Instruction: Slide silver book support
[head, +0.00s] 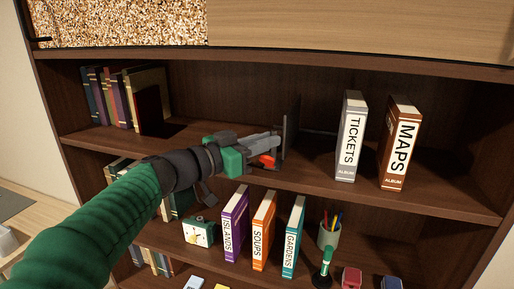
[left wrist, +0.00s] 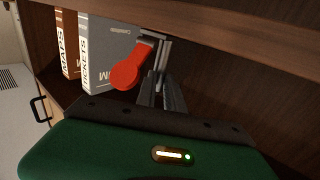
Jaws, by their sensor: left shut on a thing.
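The silver book support (head: 291,126) shows in the head view as a thin, dark grey upright plate on the upper shelf, left of the TICKETS album. My left gripper (head: 278,146) reaches in from the left and is shut on it. A red part (head: 267,161) shows just below the fingers; in the left wrist view it is a round red tab (left wrist: 126,75). In that view the gripper fingers (left wrist: 160,92) point away from me toward thin grey edges, and the exact grip is hard to see. My right gripper is in neither view.
The TICKETS album (head: 349,138) and MAPS album (head: 399,145) stand upright to the right, with bare shelf between TICKETS and the support. Several books (head: 112,98) stand at the far left. The lower shelf holds upright books, a clock (head: 198,232) and a pen cup (head: 328,236).

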